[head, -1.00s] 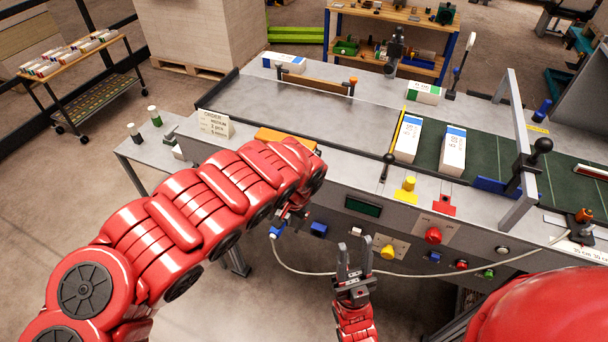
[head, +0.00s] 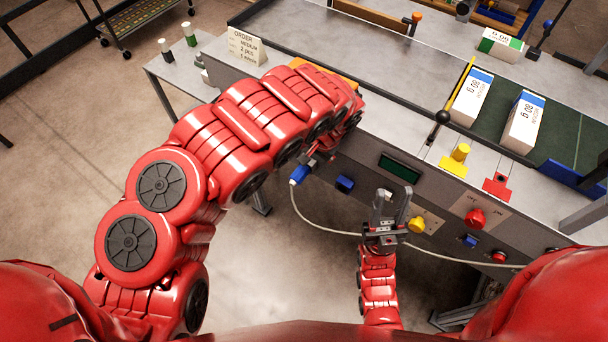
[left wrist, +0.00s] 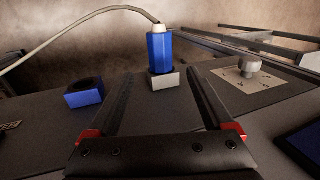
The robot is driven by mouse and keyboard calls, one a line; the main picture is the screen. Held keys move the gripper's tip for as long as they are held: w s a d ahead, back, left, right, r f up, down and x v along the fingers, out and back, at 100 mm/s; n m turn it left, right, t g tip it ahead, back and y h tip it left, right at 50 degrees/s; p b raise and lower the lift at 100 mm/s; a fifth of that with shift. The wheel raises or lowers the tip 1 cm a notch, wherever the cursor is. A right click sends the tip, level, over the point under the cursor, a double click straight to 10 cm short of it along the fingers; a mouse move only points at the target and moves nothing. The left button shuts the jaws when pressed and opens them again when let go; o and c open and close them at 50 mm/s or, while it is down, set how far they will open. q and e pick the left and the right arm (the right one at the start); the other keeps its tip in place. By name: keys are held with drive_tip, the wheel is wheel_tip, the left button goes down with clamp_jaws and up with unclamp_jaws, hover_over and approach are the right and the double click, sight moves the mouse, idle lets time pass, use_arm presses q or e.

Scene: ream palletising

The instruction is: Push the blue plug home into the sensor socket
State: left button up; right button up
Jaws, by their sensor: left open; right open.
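The blue plug (head: 299,174) is at the panel front beside my left gripper, with a pale cable hanging from it. In the left wrist view the plug (left wrist: 159,50) stands in line with a light grey block (left wrist: 165,80), seemingly meeting it; how deep it sits I cannot tell. A blue housing with a dark opening (left wrist: 84,93) is left of it, and also shows in the head view (head: 344,184). My left gripper (head: 316,160) is open; its fingers (left wrist: 160,84) point toward the block, with nothing between them. My right gripper (head: 391,203) is open and empty, pointing up before the panel.
The cable (head: 335,230) loops below the panel and passes behind my right gripper. A yellow knob (head: 417,224) and a red button (head: 475,217) are to the right. A grey knob (left wrist: 248,66) is right of the plug in the wrist view.

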sight(297, 178)
use_arm(q)
drive_tip(key=p+x, duration=0.1)
drive_tip(key=x, duration=0.4)
drive_tip(key=shift+s+f, duration=0.1)
drive_tip(key=shift+f, duration=0.15)
drive_tip(key=shift+a+f, duration=0.35)
drive_tip(key=shift+f, duration=0.15)
clamp_jaws()
idle(1.3)
drive_tip(key=shift+a+p, duration=0.15)
drive_tip(key=shift+p, duration=0.25)
drive_tip(key=shift+s+a+r, duration=0.1)
drive_tip(key=shift+s+a, duration=0.2)
drive_tip(key=shift+s, duration=0.15)
drive_tip(key=shift+s+a+p, duration=0.4)
drive_tip(key=shift+s+a, duration=0.1)
drive_tip(key=shift+s, duration=0.25)
